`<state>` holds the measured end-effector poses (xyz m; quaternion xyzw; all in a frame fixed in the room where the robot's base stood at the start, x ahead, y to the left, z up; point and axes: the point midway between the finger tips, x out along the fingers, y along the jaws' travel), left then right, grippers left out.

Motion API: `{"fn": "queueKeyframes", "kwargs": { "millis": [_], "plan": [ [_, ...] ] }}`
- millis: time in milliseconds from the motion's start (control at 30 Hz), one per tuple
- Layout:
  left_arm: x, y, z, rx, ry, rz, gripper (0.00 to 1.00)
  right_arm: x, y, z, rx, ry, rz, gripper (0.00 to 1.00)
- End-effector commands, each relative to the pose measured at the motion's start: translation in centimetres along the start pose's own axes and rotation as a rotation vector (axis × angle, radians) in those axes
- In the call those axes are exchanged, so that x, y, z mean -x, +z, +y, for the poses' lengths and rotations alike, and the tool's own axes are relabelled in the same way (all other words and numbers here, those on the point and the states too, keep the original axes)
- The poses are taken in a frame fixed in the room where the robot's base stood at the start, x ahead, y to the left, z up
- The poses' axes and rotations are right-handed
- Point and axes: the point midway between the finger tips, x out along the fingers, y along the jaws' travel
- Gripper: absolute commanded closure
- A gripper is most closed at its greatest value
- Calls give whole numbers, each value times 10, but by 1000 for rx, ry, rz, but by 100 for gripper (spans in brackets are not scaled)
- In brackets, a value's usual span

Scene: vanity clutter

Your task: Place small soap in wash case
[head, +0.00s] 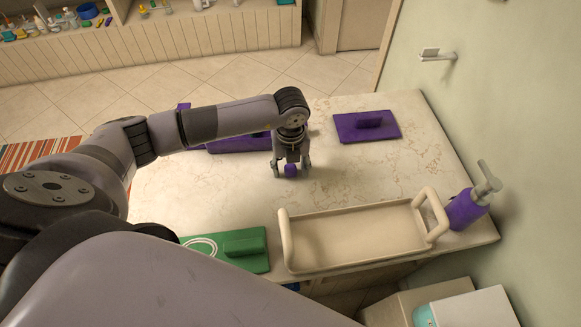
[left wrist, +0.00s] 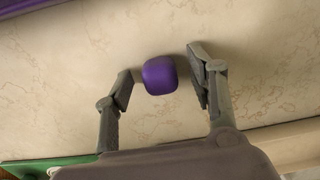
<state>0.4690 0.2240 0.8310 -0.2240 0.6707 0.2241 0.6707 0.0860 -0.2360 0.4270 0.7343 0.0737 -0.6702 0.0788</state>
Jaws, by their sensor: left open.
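A small purple soap (head: 291,170) stands on the marble counter. My left gripper (head: 291,171) points down over it, open, with a finger on each side. In the left wrist view the soap (left wrist: 159,75) lies between the two fingertips of the gripper (left wrist: 165,83), with a gap on the left and a narrower one on the right. A purple case (head: 238,145) lies behind the gripper, partly hidden by my left arm. A flat purple piece with a raised grip (head: 367,126) lies at the back right. I cannot tell which one is the wash case.
A beige tray with two handles (head: 355,235) stands at the front right. A purple pump bottle (head: 467,208) is right of it. A green case with a white cable (head: 243,247) lies left of the tray. The counter between soap and tray is clear. A wall bounds the right.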

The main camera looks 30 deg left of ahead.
Motion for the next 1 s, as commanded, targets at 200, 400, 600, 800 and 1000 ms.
{"fn": "queueKeyframes", "kwargs": {
  "millis": [200,400,600,800,1000],
  "plan": [
    [0,0,0,0,0,0,51,0,0,0,0,0,1,64],
    [0,0,0,0,0,0,64,0,0,0,-1,1,1,64],
    [0,0,0,0,0,0,78,0,-1,0,-1,1,1,64],
    [0,0,0,0,0,0,91,0,-1,0,-1,1,1,64],
    [0,0,0,0,0,0,100,0,-1,0,-1,1,1,64]
  ]
}}
